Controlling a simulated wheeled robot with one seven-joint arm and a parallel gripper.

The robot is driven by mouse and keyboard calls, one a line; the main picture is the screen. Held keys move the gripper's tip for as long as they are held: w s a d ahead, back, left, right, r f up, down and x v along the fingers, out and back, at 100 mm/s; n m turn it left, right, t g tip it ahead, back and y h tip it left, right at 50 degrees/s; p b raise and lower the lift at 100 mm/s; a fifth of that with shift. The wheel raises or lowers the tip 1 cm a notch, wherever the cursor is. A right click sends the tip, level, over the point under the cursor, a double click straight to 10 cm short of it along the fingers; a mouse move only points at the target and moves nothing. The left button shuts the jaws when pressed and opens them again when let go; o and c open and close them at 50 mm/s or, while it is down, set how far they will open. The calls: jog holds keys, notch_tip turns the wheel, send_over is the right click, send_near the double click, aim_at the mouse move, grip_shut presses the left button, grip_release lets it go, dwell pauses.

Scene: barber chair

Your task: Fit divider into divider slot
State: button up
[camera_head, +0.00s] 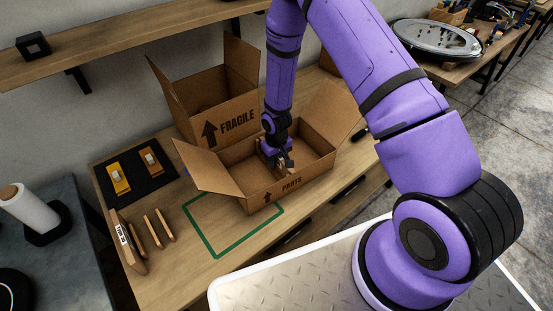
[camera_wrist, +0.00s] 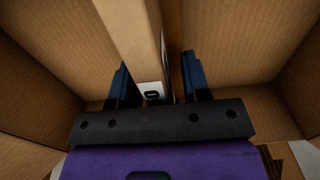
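The open cardboard box marked PARTS (camera_head: 250,190) stands on the workbench with its flaps spread. My gripper (camera_head: 284,163) is down inside it, near the middle. In the wrist view, a tan upright panel, which looks like the divider (camera_wrist: 133,40), stands between the two blue fingers of my gripper (camera_wrist: 157,80). A dark gap shows between the panel and the right finger, and the left finger is close beside the panel. A small pale piece with a dark oval (camera_wrist: 153,93) is at the panel's near end. The slot itself is hidden.
A second open box marked FRAGILE (camera_head: 222,115) stands behind. Several thin upright panels (camera_head: 152,231) stand at the bench's left front. A green outline (camera_head: 214,256) marks clear bench in front of the box.

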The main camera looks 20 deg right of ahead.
jog(key=shift+r, duration=0.15)
notch_tip(320, 180, up, 12)
jog(key=shift+r, duration=0.1)
dwell(0.6)
jog(key=s+d+r+t, duration=0.1)
jog(key=s+r, duration=0.1)
jog(key=r, duration=0.7)
jog(key=s+d+r+m+t, duration=0.1)
jog(key=s+d+r, duration=0.15)
jog(key=r, duration=0.65)
jog(key=s+d+r+t, duration=0.1)
jog(key=s+r, duration=0.2)
jog(key=r, duration=0.6)
jog(key=s+d+r+t, duration=0.1)
jog(key=s+r, duration=0.6)
jog(key=s, duration=0.4)
jog(key=s+d+r+m+t, duration=0.1)
jog(key=s+r, duration=0.5)
jog(key=s, duration=0.4)
jog(key=shift+s+d+r+m, duration=0.2)
jog(key=shift+s+r+m, duration=0.1)
jog(key=shift+s+r, duration=0.05)
